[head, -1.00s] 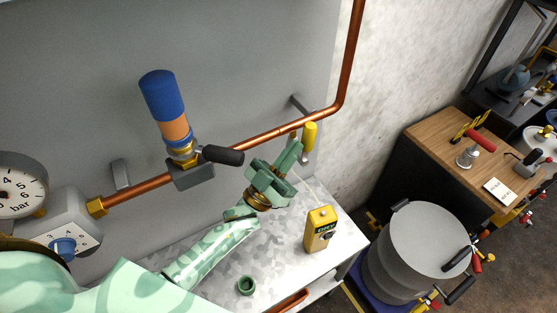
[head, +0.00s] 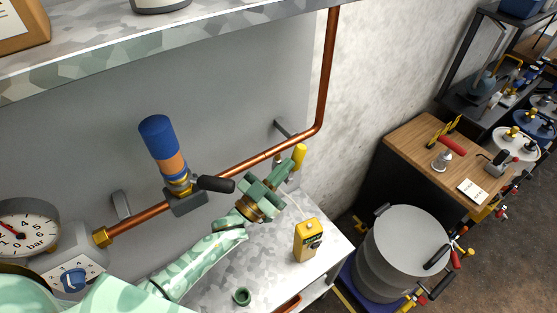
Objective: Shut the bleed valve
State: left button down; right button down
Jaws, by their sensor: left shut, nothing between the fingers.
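A valve with a black lever (head: 216,184) sits on the copper pipe (head: 235,168), below a blue and orange cylinder (head: 160,148). A second, yellow handle (head: 299,156) stands at the pipe farther right. I cannot tell from the picture which one is the bleed valve. My left gripper (head: 287,170) is shut and empty, its fingers pointing up and right close to the yellow handle. Its fingers partly cover the yellow handle's lower end, and I cannot tell whether they touch it. The right gripper is out of view.
A gauge (head: 28,225) and a blue knob (head: 73,280) are at the left. A yellow meter (head: 307,240) and a green ring (head: 241,296) stand on the bench (head: 270,265). A shelf (head: 180,35) crosses above. A grey drum (head: 405,245) stands right.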

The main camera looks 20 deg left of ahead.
aim_at(296, 159)
pick_arm(q)
jog(key=g+p, duration=0.1)
jog(key=p, duration=0.1)
jog(key=w+r+g+p, duration=0.1)
jog(key=d+y+p, duration=0.1)
jog(key=p, duration=0.1)
jog(key=shift+w+r+m+g+p, duration=0.25)
jog(key=shift+m+g+p, duration=0.05)
jog(key=shift+g+p, duration=0.1)
jog(key=shift+w+d+f+g+y+p, duration=0.45)
jog(key=shift+w+d+g+y+p, duration=0.25)
jog(key=shift+p, duration=0.5)
jog(key=shift+w+d+f, duration=0.2)
jog(key=shift+w+f, duration=0.1)
jog(key=shift+w, duration=0.05)
jog(key=shift+w+d+f+b, duration=0.35)
jog(key=shift+w+d+b, duration=0.05)
jog(key=shift+w+b, duration=0.2)
